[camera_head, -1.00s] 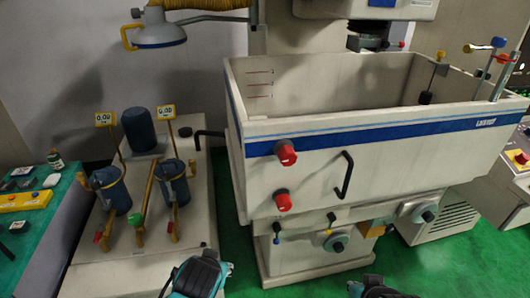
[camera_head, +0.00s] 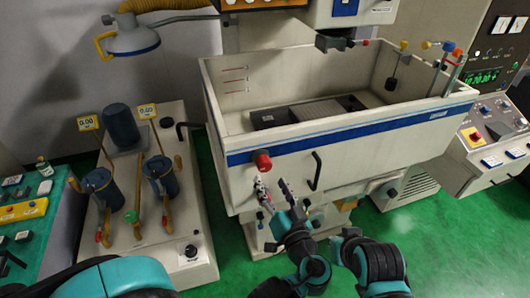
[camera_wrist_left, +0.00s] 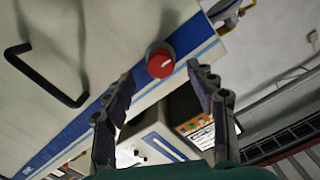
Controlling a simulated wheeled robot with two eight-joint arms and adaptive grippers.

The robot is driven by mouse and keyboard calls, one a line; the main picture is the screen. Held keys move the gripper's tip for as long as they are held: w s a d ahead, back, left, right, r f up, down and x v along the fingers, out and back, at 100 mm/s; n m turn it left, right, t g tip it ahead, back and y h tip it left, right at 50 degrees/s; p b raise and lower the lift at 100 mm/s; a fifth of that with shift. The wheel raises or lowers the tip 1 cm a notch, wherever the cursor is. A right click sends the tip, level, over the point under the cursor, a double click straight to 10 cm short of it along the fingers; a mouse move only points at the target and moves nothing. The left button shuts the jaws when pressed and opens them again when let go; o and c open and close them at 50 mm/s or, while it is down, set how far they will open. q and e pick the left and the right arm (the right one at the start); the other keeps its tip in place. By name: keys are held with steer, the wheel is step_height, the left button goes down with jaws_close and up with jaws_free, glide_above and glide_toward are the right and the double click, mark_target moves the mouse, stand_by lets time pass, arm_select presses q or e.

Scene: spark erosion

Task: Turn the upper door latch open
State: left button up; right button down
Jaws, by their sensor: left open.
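The upper door latch (camera_head: 262,160) is a red knob on the front of the white tank, at the left end of its blue stripe. It also shows in the left wrist view (camera_wrist_left: 159,62), between and beyond the two fingertips. My left gripper (camera_head: 271,184) is open and empty, with its fingers pointing up just below the upper latch. It also shows in the left wrist view (camera_wrist_left: 161,77), with a finger on either side of the knob; I cannot tell if either touches it. The lower red latch is hidden behind this gripper. My right arm shows at the lower right, but its fingers do not.
A black door handle (camera_head: 316,171) sticks out just right of my left gripper. The tank (camera_head: 345,142) is open on top. Filter canisters (camera_head: 103,190) stand on a white unit to the left. A control panel (camera_head: 492,130) is at the right.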

mark_target(266, 168)
arm_select(q)
steer(key=x, duration=0.7)
steer(key=shift+w+r, duration=0.2)
steer(key=shift+w, duration=0.15)
steer(key=c, duration=1.2)
